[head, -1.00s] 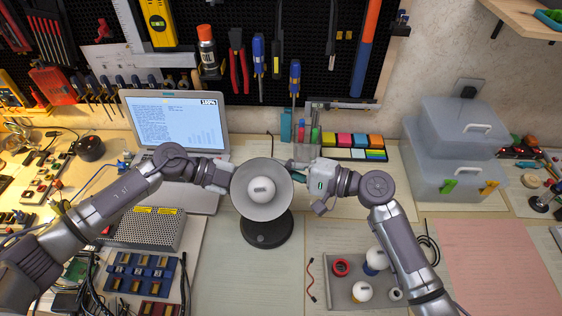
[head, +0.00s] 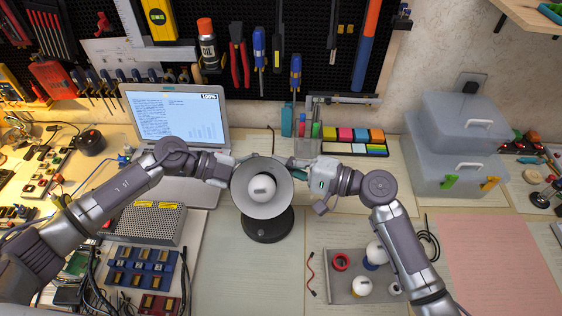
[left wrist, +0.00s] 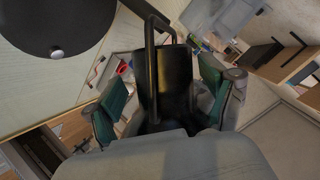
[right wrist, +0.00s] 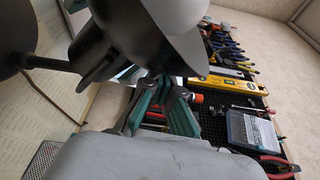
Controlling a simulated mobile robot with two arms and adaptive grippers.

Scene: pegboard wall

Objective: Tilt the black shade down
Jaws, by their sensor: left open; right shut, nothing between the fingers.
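The desk lamp's black shade (head: 246,209) faces the head camera, its pale grey inside and white bulb (head: 262,189) showing above the round black base (head: 268,231). My left gripper (left wrist: 163,90) is open, with a black part of the lamp between its teal fingers in the left wrist view; contact is unclear. In the head view, its fingertips are hidden behind the shade's left rim. My right gripper (head: 293,167) is shut and empty beside the shade's upper right rim. In the right wrist view, its fingers (right wrist: 162,100) lie just below the shade (right wrist: 125,35).
An open laptop (head: 178,120) stands behind my left arm. Colored sticky notes (head: 350,138) lie behind my right gripper. A grey tray (head: 340,288) with bulbs sits at front right. Clear lidded boxes (head: 455,150) stand at the right. The desk before the lamp is clear.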

